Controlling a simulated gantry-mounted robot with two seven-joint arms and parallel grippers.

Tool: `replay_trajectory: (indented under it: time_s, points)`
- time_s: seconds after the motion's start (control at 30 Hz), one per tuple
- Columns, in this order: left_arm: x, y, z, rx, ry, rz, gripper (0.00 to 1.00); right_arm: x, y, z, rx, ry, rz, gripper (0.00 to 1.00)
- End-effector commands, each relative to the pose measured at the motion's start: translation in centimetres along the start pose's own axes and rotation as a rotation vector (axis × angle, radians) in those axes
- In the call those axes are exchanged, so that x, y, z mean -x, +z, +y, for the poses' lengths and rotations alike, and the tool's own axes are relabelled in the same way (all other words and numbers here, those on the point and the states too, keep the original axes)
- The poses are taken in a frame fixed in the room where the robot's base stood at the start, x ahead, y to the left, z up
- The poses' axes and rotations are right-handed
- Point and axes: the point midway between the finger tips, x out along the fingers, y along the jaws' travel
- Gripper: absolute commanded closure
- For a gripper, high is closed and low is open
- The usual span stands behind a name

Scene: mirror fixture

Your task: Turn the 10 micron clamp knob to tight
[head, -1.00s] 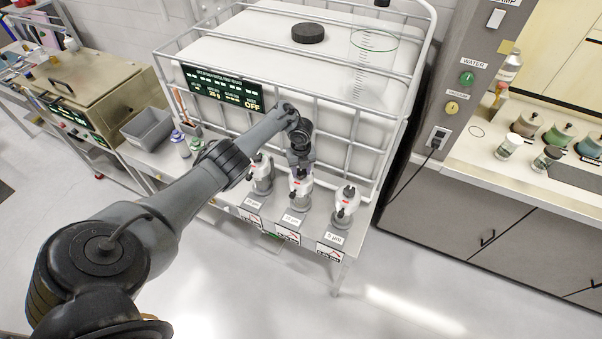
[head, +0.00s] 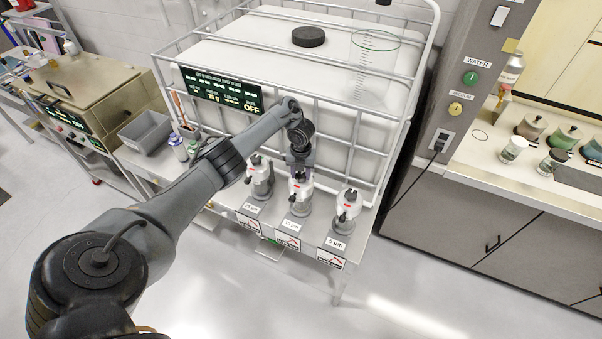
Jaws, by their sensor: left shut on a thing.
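Three grey-and-white clamp units with red marks and dark knobs stand in a row on the shelf in front of the tank. The middle one, the 10 micron clamp (head: 300,205), has a small label below it that is hard to read. My left gripper (head: 299,176) comes down from above onto the top of this middle unit and is shut on its knob. The fingers and wrist hide most of the knob, so its turn cannot be told. The left clamp (head: 261,182) and the 5 µm clamp (head: 346,210) stand free on either side. My right gripper is out of view.
A white tank (head: 330,75) in a metal cage stands right behind the clamps. A display panel (head: 221,89) reading OFF hangs on the cage. A grey bin (head: 146,133) and small bottles (head: 179,147) sit to the left. Open floor lies in front.

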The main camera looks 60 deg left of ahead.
Motion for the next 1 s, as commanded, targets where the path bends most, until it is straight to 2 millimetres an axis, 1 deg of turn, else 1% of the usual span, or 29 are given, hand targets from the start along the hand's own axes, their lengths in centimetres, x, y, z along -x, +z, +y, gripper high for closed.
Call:
replay_trajectory:
  time_s: [0.17, 0.2, 0.33, 0.37, 0.6, 0.73, 0.87, 1.0]
  points:
    - [0.1, 0.0, 0.0, -0.004, 0.0, 0.001, 0.88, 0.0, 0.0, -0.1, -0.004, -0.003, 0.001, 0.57]
    - [0.1, 0.0, 0.0, -0.004, 0.0, 0.001, 0.53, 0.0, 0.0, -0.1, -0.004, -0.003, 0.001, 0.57]
    - [0.1, 0.0, 0.0, -0.003, 0.0, 0.001, 0.33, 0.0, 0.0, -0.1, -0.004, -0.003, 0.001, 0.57]
    - [0.1, 0.0, 0.0, -0.002, 0.0, 0.001, 0.32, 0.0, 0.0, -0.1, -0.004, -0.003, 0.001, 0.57]
    - [0.1, 0.0, 0.0, -0.001, 0.0, 0.0, 0.32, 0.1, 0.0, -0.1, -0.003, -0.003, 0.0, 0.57]
    - [0.6, 0.0, 0.0, 0.0, 0.0, 0.0, 0.32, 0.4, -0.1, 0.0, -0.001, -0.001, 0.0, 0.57]
    - [2.1, 0.0, 0.0, -0.002, 0.0, -0.001, 0.32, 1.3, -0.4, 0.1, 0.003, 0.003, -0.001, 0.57]
    - [4.4, 0.0, 0.0, 0.0, 0.001, -0.001, 0.32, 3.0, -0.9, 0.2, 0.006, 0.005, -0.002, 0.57]
